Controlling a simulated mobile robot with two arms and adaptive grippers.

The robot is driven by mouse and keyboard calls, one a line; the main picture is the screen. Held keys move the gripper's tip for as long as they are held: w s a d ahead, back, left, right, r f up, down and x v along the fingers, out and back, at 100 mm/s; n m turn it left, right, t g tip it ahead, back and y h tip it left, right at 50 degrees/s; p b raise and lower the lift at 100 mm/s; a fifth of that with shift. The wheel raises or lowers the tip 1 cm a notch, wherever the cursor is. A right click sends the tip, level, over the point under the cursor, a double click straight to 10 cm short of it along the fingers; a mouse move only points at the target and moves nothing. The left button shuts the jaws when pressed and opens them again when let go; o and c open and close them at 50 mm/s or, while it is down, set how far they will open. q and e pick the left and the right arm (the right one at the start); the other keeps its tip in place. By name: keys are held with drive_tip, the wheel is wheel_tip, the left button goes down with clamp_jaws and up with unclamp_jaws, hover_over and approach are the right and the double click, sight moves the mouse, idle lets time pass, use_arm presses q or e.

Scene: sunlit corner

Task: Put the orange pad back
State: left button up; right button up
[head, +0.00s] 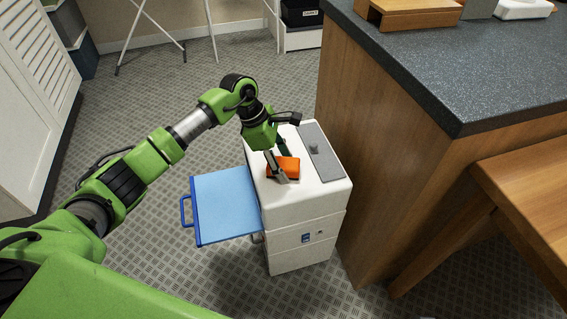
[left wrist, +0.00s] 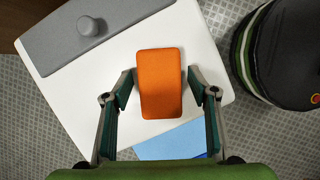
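The orange pad (head: 287,167) lies on the white top of a small cabinet (head: 322,193), near the top's left side. In the left wrist view the pad (left wrist: 160,84) is a rounded orange block, lying between my fingers. My left gripper (head: 281,166) is over the cabinet top with its fingers open, one on each side of the pad. In the left wrist view the gripper (left wrist: 159,86) shows a narrow gap between each fingertip and the pad. My right gripper is not in view.
A grey lidded strip (head: 320,152) with a knob covers the cabinet's right side. A blue panel with a handle (head: 226,205) juts out on the left. A wooden counter (head: 380,150) stands close on the right, a wooden bench (head: 525,190) beside it. Floor is clear to the left.

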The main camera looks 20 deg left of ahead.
use_arm(q)
drive_tip(key=shift+r, duration=0.2)
drive_tip(key=p+v, duration=0.1)
drive_tip(key=v, duration=1.1)
drive_tip(key=shift+p, duration=0.3)
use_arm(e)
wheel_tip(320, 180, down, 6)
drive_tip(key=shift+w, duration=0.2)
use_arm(q)
drive_tip(key=shift+f, duration=0.1)
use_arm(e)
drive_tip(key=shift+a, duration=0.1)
